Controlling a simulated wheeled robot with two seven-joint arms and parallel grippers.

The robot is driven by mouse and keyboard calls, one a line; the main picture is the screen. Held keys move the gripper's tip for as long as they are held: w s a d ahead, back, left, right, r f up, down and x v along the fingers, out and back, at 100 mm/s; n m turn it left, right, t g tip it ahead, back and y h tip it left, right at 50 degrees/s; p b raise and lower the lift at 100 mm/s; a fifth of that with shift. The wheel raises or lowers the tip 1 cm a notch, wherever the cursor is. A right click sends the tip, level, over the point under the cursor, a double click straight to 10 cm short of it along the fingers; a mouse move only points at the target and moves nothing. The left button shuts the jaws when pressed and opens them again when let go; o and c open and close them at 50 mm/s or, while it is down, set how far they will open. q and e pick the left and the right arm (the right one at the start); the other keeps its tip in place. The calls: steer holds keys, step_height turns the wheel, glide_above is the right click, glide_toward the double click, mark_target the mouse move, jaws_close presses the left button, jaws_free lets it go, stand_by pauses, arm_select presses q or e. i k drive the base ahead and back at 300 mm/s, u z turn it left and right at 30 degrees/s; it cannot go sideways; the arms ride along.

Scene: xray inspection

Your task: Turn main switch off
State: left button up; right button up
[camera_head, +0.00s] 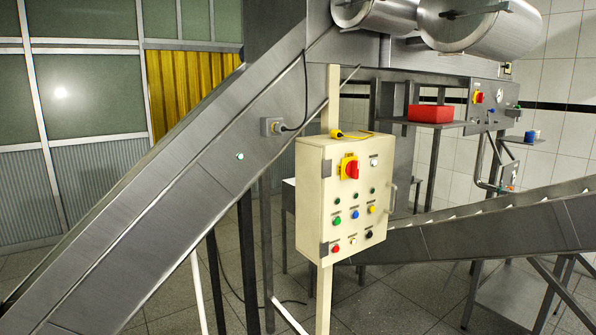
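A cream control box (344,197) is mounted on a pale upright post in the middle of the view. Near its top left is a red rotary switch (351,168) on a yellow plate. A white button (374,162) sits to the right of it. Several small green, blue, yellow, red, white and black buttons are in rows below. A second red switch on yellow (478,97) is on a steel panel farther back at the right. Neither of my grippers is in view.
A red bin (430,113) stands on a shelf. A yellow item (347,134) lies on the box top. Tiled floor shows in front.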

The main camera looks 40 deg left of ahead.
mark_target(352, 168)
steer(key=u, duration=0.8)
steer(key=k, duration=0.2)
steer(key=u, duration=0.65)
steer(key=i, duration=0.7)
steer(key=u, duration=0.25)
